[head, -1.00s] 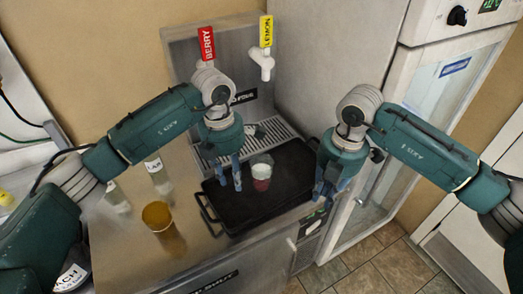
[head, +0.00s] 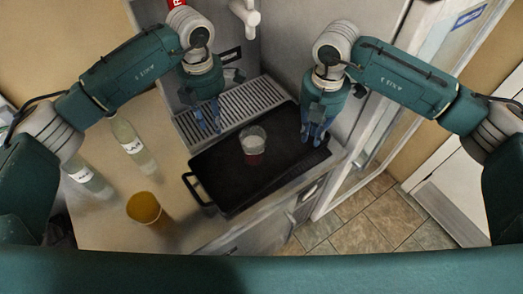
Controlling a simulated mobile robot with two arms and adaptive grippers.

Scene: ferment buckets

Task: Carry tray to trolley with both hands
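The black tray (head: 225,175) lies on the steel counter, with a loop handle showing at its left end. A clear cup with a little red liquid (head: 253,146) stands on it. My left gripper (head: 208,126) is open and empty, above the drip grate behind the tray's left part, away from the left handle. My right gripper (head: 314,134) is at the tray's right end, its fingers pointing down and apart. It hides that end's handle, and I cannot tell whether it touches the tray. No trolley is in view.
A cup of amber liquid (head: 144,208) stands left of the tray. Clear labelled bottles (head: 133,143) stand further left. The drip grate (head: 238,108) and a white tap (head: 245,15) are behind. Tiled floor (head: 365,215) shows at right.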

